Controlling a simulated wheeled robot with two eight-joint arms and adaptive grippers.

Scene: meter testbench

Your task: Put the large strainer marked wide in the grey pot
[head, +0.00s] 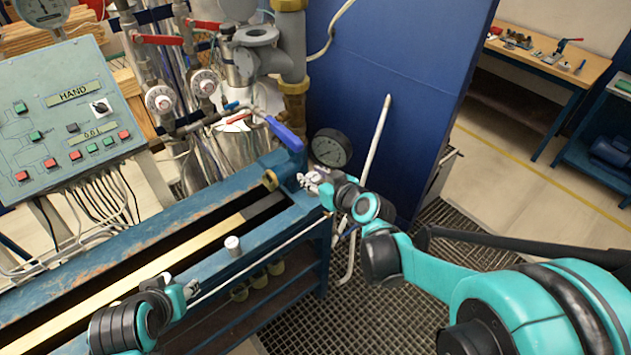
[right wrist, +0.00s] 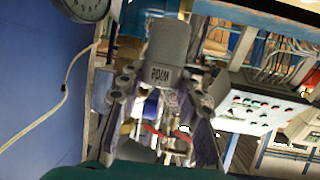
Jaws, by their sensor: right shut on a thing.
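The large strainer (right wrist: 170,42) is a grey cylinder with the letters WIDE upside down on its near side. In the right wrist view it sits between the fingers of my right gripper (right wrist: 162,92), which is shut on it. In the head view my right gripper (head: 314,180) is at the far right end of the bench, below the pressure gauge; the strainer cannot be made out there. A grey open-topped fitting (head: 256,37) on the pipework may be the grey pot; I cannot be sure. My left gripper (head: 190,289) is over the bench's front edge, its fingers unclear.
A small metal cylinder (head: 233,247) stands on the bench's front rail (head: 215,268). A control panel (head: 65,118) stands at left, and a blue wall panel (head: 400,70) behind.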

